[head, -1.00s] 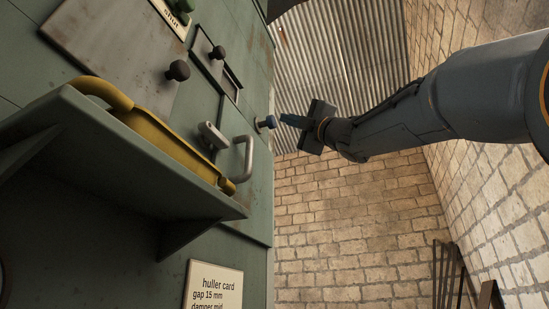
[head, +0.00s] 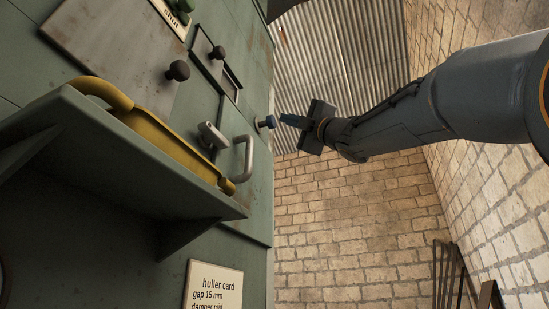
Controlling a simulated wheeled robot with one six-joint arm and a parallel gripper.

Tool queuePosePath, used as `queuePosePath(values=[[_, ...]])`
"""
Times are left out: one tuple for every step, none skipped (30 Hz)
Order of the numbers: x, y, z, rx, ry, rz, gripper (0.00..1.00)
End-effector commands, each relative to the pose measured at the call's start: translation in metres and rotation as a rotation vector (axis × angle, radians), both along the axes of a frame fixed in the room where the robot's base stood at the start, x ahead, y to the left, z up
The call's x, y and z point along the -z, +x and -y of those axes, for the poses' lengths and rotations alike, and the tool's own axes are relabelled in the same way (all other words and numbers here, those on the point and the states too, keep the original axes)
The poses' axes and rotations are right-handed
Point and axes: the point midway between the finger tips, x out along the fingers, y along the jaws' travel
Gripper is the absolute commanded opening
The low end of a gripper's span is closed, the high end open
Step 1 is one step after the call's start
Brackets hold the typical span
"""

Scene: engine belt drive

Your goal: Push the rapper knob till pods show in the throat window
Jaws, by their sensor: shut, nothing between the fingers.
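Two dark knobs (head: 178,70) (head: 218,53) stick out above. A grey lever (head: 212,136) and a metal handle (head: 248,158) sit left of and below the blue knob. A yellow scoop (head: 165,143) lies on a green shelf (head: 130,165). Free air lies right of the panel, before a brick wall (head: 350,210).

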Motion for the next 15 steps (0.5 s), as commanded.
queuePosePath(values=[[0.0002,0.0006,-0.0012,-0.001,0.001,-0.001,0.0],[0.0003,0.0009,-0.002,-0.001,0.0,0.0,0.0],[0.0005,0.0015,-0.0032,-0.001,0.0,0.0,0.0],[0.0005,0.002,-0.0043,-0.001,0.0,0.0,0.0],[0.0006,0.0025,-0.0052,-0.001,0.0,0.0,0.0],[0.0007,0.0031,-0.0063,0.0,0.0,-0.001,0.0],[0.0006,0.0033,-0.007,0.0,-0.001,-0.001,0.0],[0.0006,0.0035,-0.0074,0.0,-0.001,-0.001,0.0],[0.0004,0.0036,-0.0076,0.0,-0.001,-0.001,0.0],[0.0003,0.0035,-0.0076,0.0,-0.001,-0.001,0.0],[0.0003,0.0034,-0.0075,0.0,-0.001,-0.001,0.0],[0.0003,0.0033,-0.0075,0.0,0.0,0.0,0.0],[0.0003,0.0033,-0.0075,0.0,0.0,0.0,0.0],[0.0002,0.0033,-0.0075,0.0,0.0,0.0,0.0],[0.0002,0.0033,-0.0075,0.0,0.0,0.0,0.0]])
